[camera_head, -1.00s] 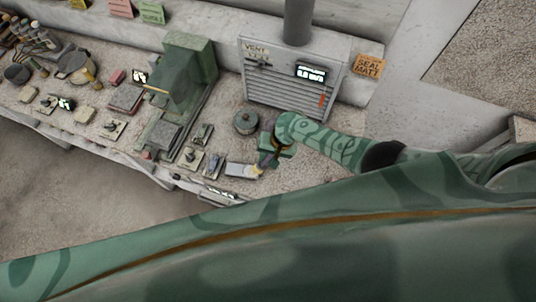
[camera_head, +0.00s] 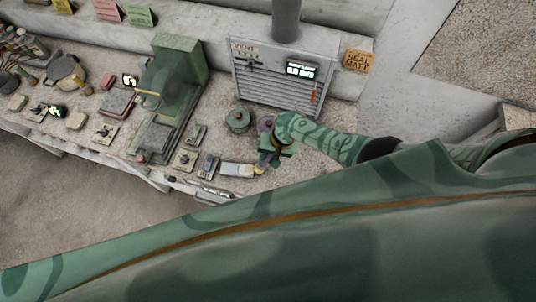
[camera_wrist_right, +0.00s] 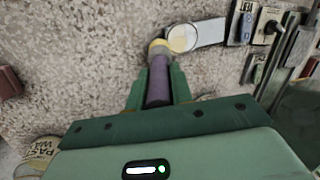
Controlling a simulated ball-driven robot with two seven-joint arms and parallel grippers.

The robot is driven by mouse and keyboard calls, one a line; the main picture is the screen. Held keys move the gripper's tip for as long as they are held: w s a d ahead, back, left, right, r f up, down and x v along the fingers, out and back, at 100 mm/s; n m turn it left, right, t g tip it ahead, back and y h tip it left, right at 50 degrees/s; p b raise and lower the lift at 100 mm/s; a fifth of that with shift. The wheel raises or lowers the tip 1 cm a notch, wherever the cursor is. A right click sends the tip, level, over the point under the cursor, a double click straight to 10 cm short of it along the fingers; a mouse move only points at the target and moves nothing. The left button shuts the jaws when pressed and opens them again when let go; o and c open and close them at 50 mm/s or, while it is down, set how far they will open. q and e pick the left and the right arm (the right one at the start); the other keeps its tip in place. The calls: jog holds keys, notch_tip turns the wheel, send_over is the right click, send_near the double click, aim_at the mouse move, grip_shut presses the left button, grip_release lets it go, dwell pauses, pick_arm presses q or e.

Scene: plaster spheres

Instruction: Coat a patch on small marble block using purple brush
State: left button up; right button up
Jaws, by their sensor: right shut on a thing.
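My right gripper (camera_head: 272,157) is shut on the purple brush (camera_wrist_right: 158,82), whose handle stands between the fingers in the right wrist view (camera_wrist_right: 153,90). The brush's yellowish end (camera_wrist_right: 157,48) points away from the gripper. It meets or overlaps a round pale-yellow spot at the near end of a small whitish block (camera_wrist_right: 207,32); I cannot tell whether it touches. I take this to be the small marble block. It lies flat on the bench in the head view (camera_head: 236,168), just left of the brush. My left gripper is not in view.
A dark green lidded pot (camera_head: 238,121) stands behind the block. A grey vent unit (camera_head: 275,75) is at the back. A green machine (camera_head: 175,85) and several small switches are to the left. A labelled tin (camera_wrist_right: 38,152) sits at the wrist view's lower left.

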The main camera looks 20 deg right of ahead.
jog(key=shift+a, duration=0.1)
jog(key=shift+w+a, duration=0.25)
jog(key=shift+a, duration=0.3)
jog(key=shift+w+a+r+b, duration=0.1)
jog(key=shift+w+a+b, duration=0.15)
jog(key=shift+a, duration=0.3)
jog(key=shift+c, duration=0.3)
jog(key=shift+r+p, duration=0.35)
jog(key=shift+p, duration=0.1)
jog(key=shift+s+d+r+p, duration=0.2)
jog(key=shift+d+r+p, duration=0.25)
jog(key=shift+p, duration=0.2)
jog(key=shift+d+f, duration=0.1)
jog(key=shift+f, duration=0.05)
